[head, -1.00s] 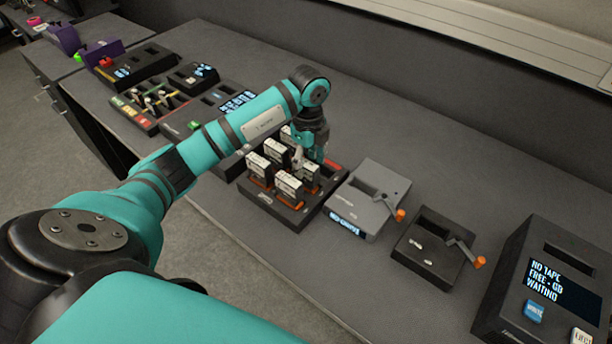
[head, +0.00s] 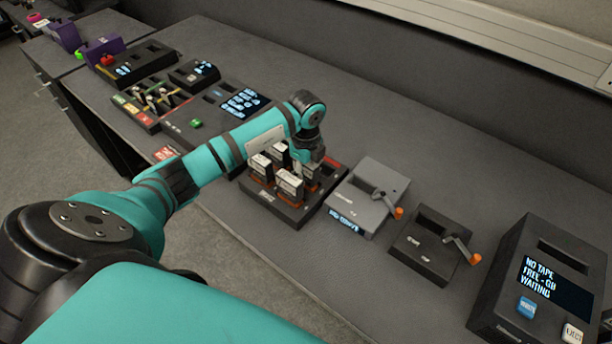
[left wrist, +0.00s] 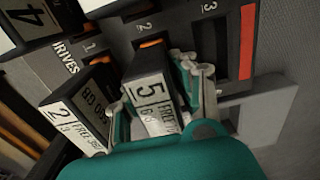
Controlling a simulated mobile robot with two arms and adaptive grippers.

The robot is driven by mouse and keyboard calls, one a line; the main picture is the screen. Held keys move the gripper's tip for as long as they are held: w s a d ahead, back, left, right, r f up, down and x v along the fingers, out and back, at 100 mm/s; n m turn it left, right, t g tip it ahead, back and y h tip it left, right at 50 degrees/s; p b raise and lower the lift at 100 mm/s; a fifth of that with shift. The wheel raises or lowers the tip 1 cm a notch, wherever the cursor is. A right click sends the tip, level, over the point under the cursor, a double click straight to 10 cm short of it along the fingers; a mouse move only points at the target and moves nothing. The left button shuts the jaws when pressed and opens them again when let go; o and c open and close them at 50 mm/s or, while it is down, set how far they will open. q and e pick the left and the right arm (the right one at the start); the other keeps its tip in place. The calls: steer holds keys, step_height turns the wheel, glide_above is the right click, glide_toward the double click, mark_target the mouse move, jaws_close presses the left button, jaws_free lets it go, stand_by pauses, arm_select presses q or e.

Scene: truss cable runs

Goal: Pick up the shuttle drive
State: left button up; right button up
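Several drives with white labels stand upright in a dark rack (head: 296,218) on the bench. In the left wrist view, a drive marked 5 (left wrist: 151,97) stands between the fingers of my left gripper (left wrist: 158,92), which also shows low over the rack in the head view (head: 308,169). The fingers lie close along both sides of this drive; whether they press on it I cannot tell. A drive marked 2 (left wrist: 73,118) stands to its left, and one marked 4 (left wrist: 25,22) is at the top left. No label reading "shuttle" is legible. My right gripper is out of view.
To the right of the rack are a grey crank unit (head: 365,192), a dark crank unit (head: 425,258) and a tape box with a screen reading "NO TAPE" (head: 500,290). Panels with a screen (head: 240,101) stand to the left. The bench behind is clear.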

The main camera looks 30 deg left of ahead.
arm_select(q)
steer(key=shift+r, duration=0.1)
jaws_close()
